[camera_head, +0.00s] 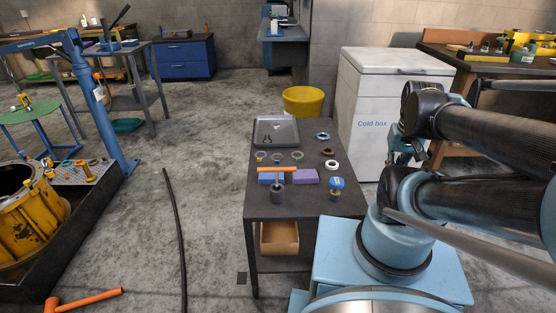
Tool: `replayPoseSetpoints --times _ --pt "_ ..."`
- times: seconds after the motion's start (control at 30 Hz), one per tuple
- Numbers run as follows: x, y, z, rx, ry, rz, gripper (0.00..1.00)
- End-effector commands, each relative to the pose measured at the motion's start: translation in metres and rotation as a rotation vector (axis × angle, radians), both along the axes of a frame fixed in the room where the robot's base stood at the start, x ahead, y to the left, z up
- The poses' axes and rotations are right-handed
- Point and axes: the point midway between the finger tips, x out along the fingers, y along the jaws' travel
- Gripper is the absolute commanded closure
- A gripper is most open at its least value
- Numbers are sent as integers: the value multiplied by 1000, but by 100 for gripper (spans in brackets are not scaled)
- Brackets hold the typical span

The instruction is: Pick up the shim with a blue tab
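Several small rings lie on the dark table (259,205) in front of me. The ring at the back right (322,136) has blue on it and may be the shim with a blue tab; it is too small to tell the tab clearly. Nearby are a brown ring (327,152), a white ring (331,165), and grey rings (297,156) (278,157). A small ring at the left (261,156) shows a yellowish mark. My gripper (393,158) hangs right of the table, in front of the cold box, apart from the rings. Its fingers are partly hidden and small.
An orange-handled mallet (277,185), blue block (266,179), purple block (305,177) and blue-topped part (336,184) stand nearer. The cold box (386,105) and yellow tub (304,101) stand behind.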

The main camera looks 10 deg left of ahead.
Motion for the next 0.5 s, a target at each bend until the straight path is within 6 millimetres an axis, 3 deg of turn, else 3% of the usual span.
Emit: replayPoseSetpoints --times 0.2,0.5 --pt "-4 3 9 -2 -9 29 91" --pt "41 28 44 -27 18 283 91"
